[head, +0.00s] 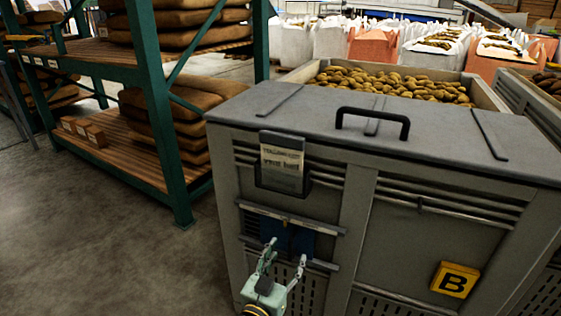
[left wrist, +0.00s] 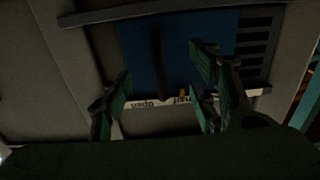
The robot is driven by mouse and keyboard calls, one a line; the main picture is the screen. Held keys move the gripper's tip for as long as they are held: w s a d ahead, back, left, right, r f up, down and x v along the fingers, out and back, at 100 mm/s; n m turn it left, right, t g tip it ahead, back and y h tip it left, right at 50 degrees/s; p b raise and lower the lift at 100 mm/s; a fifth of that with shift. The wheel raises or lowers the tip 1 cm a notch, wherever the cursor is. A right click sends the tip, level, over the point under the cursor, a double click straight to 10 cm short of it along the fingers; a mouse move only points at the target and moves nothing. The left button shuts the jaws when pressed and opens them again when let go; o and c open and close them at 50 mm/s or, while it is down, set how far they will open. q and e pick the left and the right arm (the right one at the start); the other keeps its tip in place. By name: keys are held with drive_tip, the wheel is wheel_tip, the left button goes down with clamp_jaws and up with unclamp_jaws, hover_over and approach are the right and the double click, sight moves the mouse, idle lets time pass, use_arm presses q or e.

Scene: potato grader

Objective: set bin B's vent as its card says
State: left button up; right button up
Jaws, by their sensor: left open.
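Bin B (head: 348,200) is a grey slatted bin with a yellow B plate (head: 455,280). Its card (head: 282,163) sits in a holder on the front; the print is too blurred to read surely. Below it is the vent with a blue slide (head: 300,239), which also shows in the left wrist view (left wrist: 200,30) with a dark upright rib (left wrist: 157,62). Slots show beside the slide at right there. A pale strip (left wrist: 145,104) carries upside-down "open" and "half" and a small yellow mark. My left gripper (head: 286,252) is open before the slide, its fingers either side of the rib (left wrist: 160,85); contact is unclear.
A grey lid (head: 260,103) with a black handle (head: 372,122) covers the bin's front part; potatoes (head: 395,83) lie behind. A green rack (head: 150,95) with sacks stands at left. Bare floor (head: 90,230) lies left of the bin.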

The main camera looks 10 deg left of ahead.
use_arm(q)
drive_tip(key=p+v, duration=0.2)
drive_tip(key=v, duration=0.1)
drive_tip(key=shift+s+r, duration=0.1)
drive_tip(key=shift+s, duration=0.1)
drive_tip(key=p+v, duration=0.6)
drive_tip(key=v, duration=1)
drive_tip(key=shift+s, duration=0.3)
use_arm(e)
drive_tip(key=s+f, duration=0.2)
drive_tip(key=f, duration=0.8)
drive_tip(key=s+f+g, duration=0.1)
drive_tip(key=f, duration=1)
drive_tip(key=shift+s+f+g, duration=0.3)
drive_tip(key=shift+s, duration=0.05)
drive_tip(key=shift+d, duration=0.1)
